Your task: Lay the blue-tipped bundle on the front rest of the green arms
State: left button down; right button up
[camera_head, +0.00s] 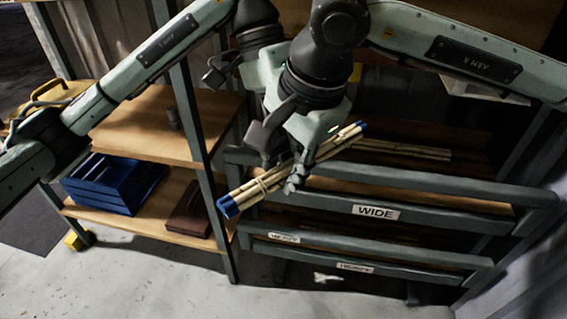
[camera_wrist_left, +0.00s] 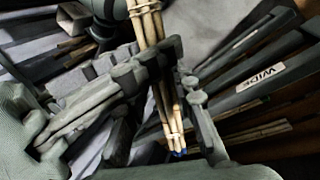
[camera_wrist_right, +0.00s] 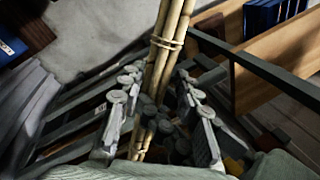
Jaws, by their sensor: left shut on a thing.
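The blue-tipped bundle (camera_head: 325,151) of pale rattan sticks slants above the front left of the rack, its larger blue end low and left. A tie binds it near that end. My right gripper (camera_head: 281,160) is around it with fingers spread; its wrist view shows the bundle (camera_wrist_right: 170,40) passing between the fingers with gaps. My left gripper (camera_wrist_left: 175,85) is shut on the bundle; in the head view it is mostly hidden behind the right one. No arms look clearly green; the grey-green rack bar labelled WIDE (camera_head: 440,214) is right of and below the bundle.
Other pale sticks (camera_head: 402,149) lie on the rack behind. Lower grey-green bars (camera_head: 420,256) carry more labels. A wooden shelf unit (camera_head: 140,125) with a blue box (camera_head: 105,185) and a brown box (camera_head: 188,212) stands left.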

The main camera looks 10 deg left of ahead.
grip_shut()
pick_arm(q)
jog(key=c, duration=1.2)
grip_release()
jog(key=shift+o, duration=0.2)
